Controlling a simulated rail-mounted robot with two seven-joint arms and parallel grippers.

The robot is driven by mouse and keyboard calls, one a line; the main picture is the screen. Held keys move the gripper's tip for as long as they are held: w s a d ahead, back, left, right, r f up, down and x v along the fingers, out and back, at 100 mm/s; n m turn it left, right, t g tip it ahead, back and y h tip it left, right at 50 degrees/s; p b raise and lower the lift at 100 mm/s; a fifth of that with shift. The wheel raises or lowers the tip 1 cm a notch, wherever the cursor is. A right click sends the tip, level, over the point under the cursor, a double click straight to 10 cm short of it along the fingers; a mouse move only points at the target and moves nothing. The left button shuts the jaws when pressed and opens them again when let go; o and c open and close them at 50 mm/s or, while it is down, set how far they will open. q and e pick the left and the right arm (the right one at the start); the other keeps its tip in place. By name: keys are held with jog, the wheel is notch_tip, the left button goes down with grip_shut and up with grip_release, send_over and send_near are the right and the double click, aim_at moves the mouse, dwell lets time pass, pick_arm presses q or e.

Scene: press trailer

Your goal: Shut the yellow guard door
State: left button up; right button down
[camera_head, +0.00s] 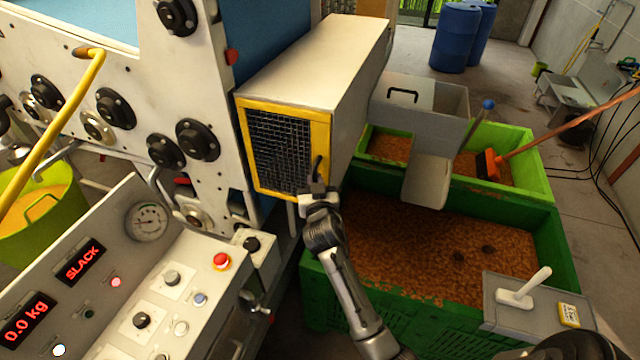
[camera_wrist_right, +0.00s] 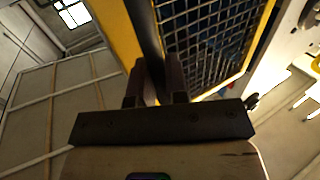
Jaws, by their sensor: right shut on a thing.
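The yellow guard door (camera_head: 284,146) is a yellow frame with dark wire mesh on the front of a pale box-shaped housing (camera_head: 318,60). In the head view it looks flush with the housing front, though a small gap cannot be ruled out. My right gripper (camera_head: 318,186) is at the door's lower right side, shut on its black handle (camera_head: 318,165). In the right wrist view the fingers (camera_wrist_right: 160,85) close around the dark handle bar (camera_wrist_right: 143,30) beside the yellow frame and mesh (camera_wrist_right: 205,35). My left gripper is not clearly in view.
Green bins (camera_head: 572,262) of brown pomace stand right of the housing, with a grey chute (camera_head: 428,180) above. A control panel (camera_head: 190,310) with a red stop button (camera_head: 222,261) is at lower left. A yellow curved bar (camera_head: 62,120) crosses the left side.

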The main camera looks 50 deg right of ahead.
pick_arm(q)
jog(key=shift+a, duration=0.15)
pick_arm(e)
jog(key=shift+d+f, duration=0.2)
jog(key=c, duration=1.5)
grip_release()
jog(key=o, duration=0.3)
jog(key=shift+w+d+r, duration=0.1)
jog(key=shift+d+r, duration=0.05)
jog(key=shift+r, duration=0.05)
pick_arm(q)
jog(key=shift+w+d, duration=0.1)
jog(key=shift+d, duration=0.15)
pick_arm(e)
jog(key=shift+o, duration=0.3)
pick_arm(q)
jog(key=shift+d, duration=0.1)
